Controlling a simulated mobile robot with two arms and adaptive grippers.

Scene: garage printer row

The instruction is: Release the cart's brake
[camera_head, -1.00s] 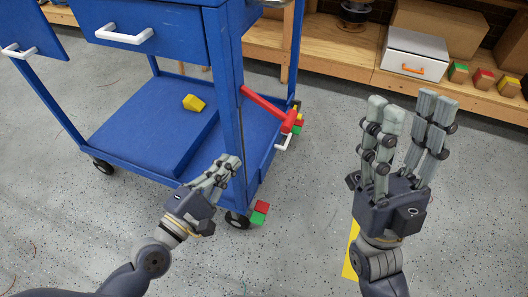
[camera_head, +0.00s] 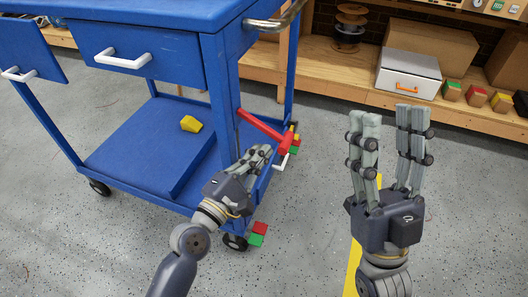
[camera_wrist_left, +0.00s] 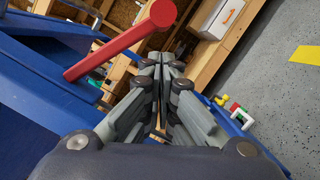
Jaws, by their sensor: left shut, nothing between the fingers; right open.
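The blue cart (camera_head: 130,140) stands at left with a drawer and a lower shelf. A red lever (camera_head: 262,126) slants down to the right from its side, ending in a round red knob; it also shows in the left wrist view (camera_wrist_left: 112,47). Small red and green blocks (camera_head: 258,233) sit beside the near caster, and others (camera_head: 295,148) sit near the far one. My left gripper (camera_head: 264,154) is shut and empty, its fingertips just below the red lever, with a visible gap in the wrist view. My right gripper (camera_head: 391,112) is open and empty, fingers up, right of the cart.
A yellow block (camera_head: 191,124) lies on the cart's lower shelf. A metal push handle (camera_head: 275,20) sticks out at its top right. A wooden bench (camera_head: 345,78) at the back holds a white drawer box (camera_head: 408,75) and several small blocks.

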